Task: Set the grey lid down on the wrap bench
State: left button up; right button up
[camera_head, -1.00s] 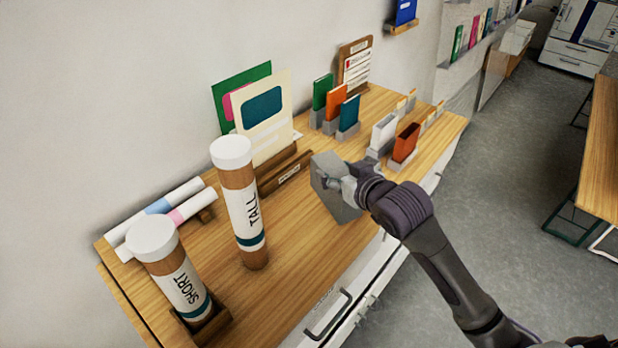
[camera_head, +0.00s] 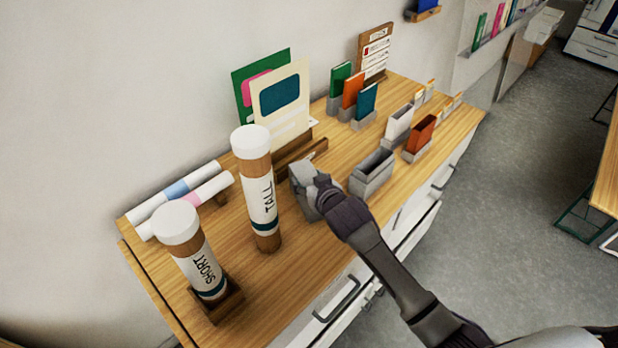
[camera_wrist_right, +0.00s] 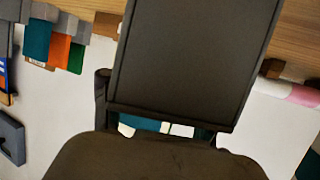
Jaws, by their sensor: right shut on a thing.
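The grey lid (camera_head: 304,198) is held in my right gripper (camera_head: 322,186), just right of the tall tube, over the wooden bench (camera_head: 285,268). I cannot tell whether its lower edge touches the bench top. In the right wrist view the lid (camera_wrist_right: 195,55) is a large dark panel filling the upper middle. The gripper's fingertips are mostly hidden behind it. An open grey box (camera_head: 371,178) stands on the bench right of the lid. My left gripper is out of view.
The tall tube (camera_head: 261,200) stands close left of the lid. The short tube (camera_head: 193,255) leans in a wooden holder. Cards (camera_head: 283,108) stand in a rack behind. Small grey holders (camera_head: 363,122) with coloured cards fill the far end. The bench front is bare.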

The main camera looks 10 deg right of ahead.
jog(key=shift+f, duration=0.1)
jog(key=o, duration=1.1)
jog(key=shift+o, duration=0.2)
jog(key=shift+s, duration=0.1)
jog(key=b+v, duration=0.1)
jog(key=v, duration=1.1)
jog(key=shift+r, duration=0.25)
